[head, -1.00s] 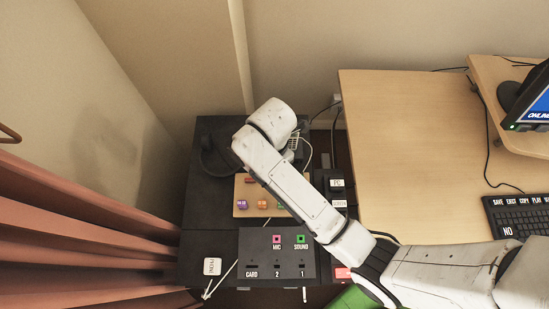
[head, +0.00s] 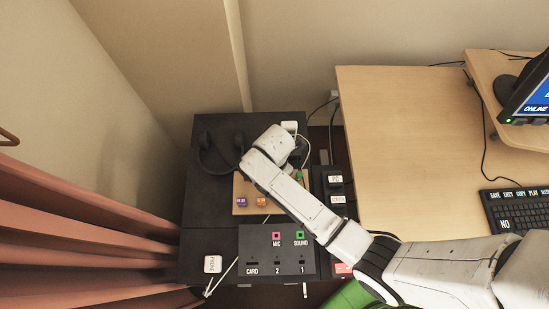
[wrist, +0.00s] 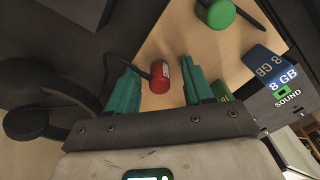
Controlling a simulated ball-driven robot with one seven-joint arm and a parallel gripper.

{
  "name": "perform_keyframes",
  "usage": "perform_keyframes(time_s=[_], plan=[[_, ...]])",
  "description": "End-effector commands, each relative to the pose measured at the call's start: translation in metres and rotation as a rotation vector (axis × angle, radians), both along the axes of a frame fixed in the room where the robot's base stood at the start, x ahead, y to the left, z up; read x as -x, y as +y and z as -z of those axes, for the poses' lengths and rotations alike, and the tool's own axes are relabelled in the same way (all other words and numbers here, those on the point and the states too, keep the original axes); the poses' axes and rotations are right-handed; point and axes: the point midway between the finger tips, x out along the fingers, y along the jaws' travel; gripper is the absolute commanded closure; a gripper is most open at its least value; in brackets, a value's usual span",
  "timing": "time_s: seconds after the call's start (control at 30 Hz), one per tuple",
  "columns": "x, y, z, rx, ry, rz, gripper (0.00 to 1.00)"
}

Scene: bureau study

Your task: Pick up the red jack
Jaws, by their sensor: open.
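The red jack (wrist: 159,78) shows in the wrist view as a short red cylinder with a dark cable at its end. It lies over the wooden board (wrist: 165,40). My gripper (wrist: 160,67) is open, with one teal finger on each side of the jack and visible gaps between. The fingers do not appear to touch it, and I cannot tell the exact height of the tips over the board. In the head view my arm hides the jack and the fingers.
Purple (head: 242,202) and orange (head: 261,202) pieces lie on the board. A black socket panel (head: 265,258) is in front; a desk (head: 420,150) is right.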

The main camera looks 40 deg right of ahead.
Motion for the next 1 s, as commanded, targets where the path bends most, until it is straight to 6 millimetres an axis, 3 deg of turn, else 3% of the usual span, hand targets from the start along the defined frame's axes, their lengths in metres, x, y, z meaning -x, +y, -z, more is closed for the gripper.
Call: perform_keyframes(time_s=[0.23,0.73,1.0], plan=[[-0.0004,0.0001,0.0007,0.0,-0.001,0.0,0.51],[-0.0004,0.0002,0.0004,0.0,-0.001,0.0,0.98],[-0.0004,0.0002,0.0004,0.0,-0.001,0.0,1.0]])
